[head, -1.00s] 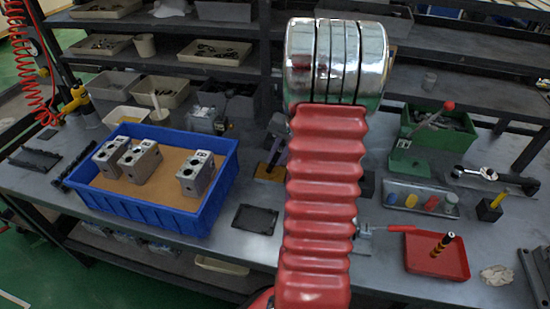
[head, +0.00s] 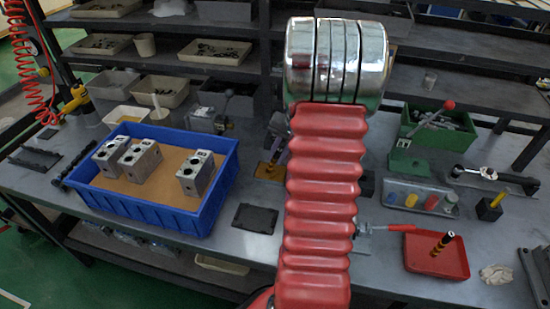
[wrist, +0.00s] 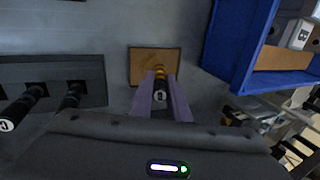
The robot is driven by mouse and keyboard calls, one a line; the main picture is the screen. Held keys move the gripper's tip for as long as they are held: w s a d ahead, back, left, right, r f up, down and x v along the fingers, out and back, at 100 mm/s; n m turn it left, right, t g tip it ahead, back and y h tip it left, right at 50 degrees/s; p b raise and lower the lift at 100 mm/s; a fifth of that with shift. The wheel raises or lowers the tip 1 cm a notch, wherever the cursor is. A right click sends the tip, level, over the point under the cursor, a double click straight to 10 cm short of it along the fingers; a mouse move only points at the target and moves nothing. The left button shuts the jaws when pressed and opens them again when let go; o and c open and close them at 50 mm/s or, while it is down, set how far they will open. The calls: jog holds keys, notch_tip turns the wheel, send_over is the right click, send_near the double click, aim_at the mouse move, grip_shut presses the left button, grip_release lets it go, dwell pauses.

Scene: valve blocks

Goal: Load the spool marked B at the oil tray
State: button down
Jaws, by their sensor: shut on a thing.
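My gripper (wrist: 160,98) has two purple fingers shut on a dark spool (wrist: 159,96) with brass-coloured bands. A pale mark shows on its end, too small to read surely. The spool is over or on a small brown pad with a dark rim (wrist: 142,64); contact is unclear. In the head view my gripper (head: 279,152) is partly hidden behind my red arm, beside the same pad (head: 263,171). Another black and gold spool (head: 442,243) stands tilted in a red tray (head: 420,262). Three grey valve blocks (head: 141,160) sit in a blue bin (head: 190,222).
A dark rack (wrist: 85,72) with black spools lies left in the wrist view, one end mark (wrist: 6,125) visible. A green bin (head: 440,130), a tray of coloured pieces (head: 405,190) and a dark flat pad (head: 255,218) are on the bench.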

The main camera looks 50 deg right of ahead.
dwell(0.4)
jog(key=shift+r, duration=3.5)
jog(key=shift+w, duration=0.1)
jog(key=shift+a, duration=0.1)
